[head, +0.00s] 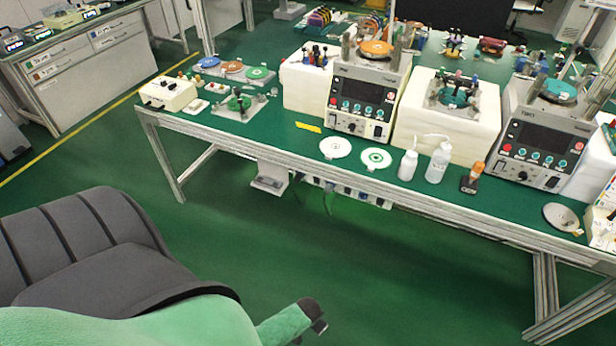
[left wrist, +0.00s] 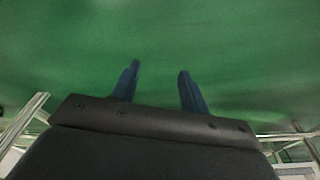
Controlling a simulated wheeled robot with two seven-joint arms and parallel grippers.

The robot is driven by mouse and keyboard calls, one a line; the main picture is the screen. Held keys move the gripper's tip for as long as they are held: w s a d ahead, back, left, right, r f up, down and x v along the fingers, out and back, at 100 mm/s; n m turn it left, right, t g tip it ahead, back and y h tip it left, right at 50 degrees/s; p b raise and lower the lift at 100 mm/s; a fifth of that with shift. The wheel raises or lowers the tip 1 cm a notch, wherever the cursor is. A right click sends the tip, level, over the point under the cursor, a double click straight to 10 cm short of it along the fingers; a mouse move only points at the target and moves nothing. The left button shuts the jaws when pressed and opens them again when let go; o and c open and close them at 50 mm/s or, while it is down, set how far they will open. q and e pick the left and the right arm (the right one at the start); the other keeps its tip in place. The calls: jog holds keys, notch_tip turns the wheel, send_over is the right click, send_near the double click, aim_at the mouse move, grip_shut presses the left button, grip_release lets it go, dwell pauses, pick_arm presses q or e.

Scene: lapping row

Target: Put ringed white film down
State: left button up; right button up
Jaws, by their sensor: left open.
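The ringed white film (head: 376,158), a white disc with a green ring at its centre, lies flat near the front edge of the green bench top in the head view. Another white disc (head: 335,148) with only a small centre mark lies just left of it. A green-covered arm comes in at the bottom left of the head view and ends in a small dark tip (head: 313,317), well in front of the bench. In the left wrist view my left gripper (left wrist: 158,70) has its two dark blue fingers apart, with nothing between them. My right gripper is not in view.
The bench (head: 230,130) has a pale metal front rail. Green floor is open before the bench.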

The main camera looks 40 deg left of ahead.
pick_arm(q)
jog(key=s+d+f, duration=0.2)
jog(key=s+d, duration=0.1)
jog(key=s, duration=0.3)
jog(key=s+d+f+m, duration=0.1)
jog(key=s+d+f, duration=0.2)
jog(key=s, duration=0.3)
jog(key=shift+d, duration=0.2)
jog(key=shift+w, duration=0.1)
jog(key=shift+c, duration=0.8)
jog(key=shift+a, duration=0.1)
